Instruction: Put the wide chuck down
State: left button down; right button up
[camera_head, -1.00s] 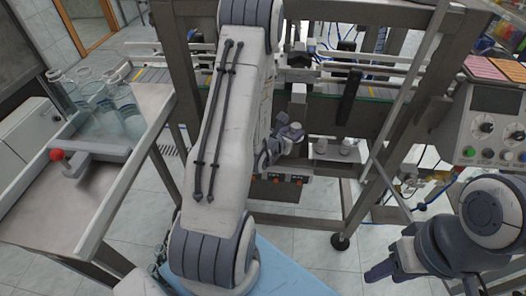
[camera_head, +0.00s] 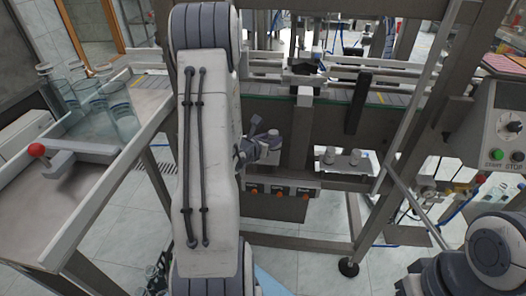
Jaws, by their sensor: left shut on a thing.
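My left gripper (camera_head: 259,147) is at the middle of the view, beside my forearm and in front of the machine frame. It is shut on a small grey piece (camera_head: 273,138), which I take to be the wide chuck; the fingers and the forearm hide part of it. Two small grey chuck-like pieces stand on a low shelf (camera_head: 372,166) to the right of the gripper: one on the left (camera_head: 328,155) and one on the right (camera_head: 354,157). The held piece is apart from that shelf. Part of my right arm shows at the bottom right; its fingertips are out of view.
An upright machine post (camera_head: 303,140) stands between my left gripper and the shelf. A panel with orange buttons (camera_head: 280,193) is below the gripper. A side table (camera_head: 40,210) with glass jars (camera_head: 120,112) is at left. A control box (camera_head: 499,125) is at right.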

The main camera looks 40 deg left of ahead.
pick_arm(q)
jog(key=a+f, duration=0.1)
jog(key=a, duration=0.2)
jog(key=shift+f, duration=0.4)
notch_tip(320, 180, down, 4)
jog(key=shift+f, duration=0.1)
jog(key=shift+f, duration=0.15)
jog(key=c, duration=0.8)
grip_release()
jog(key=shift+o, duration=0.2)
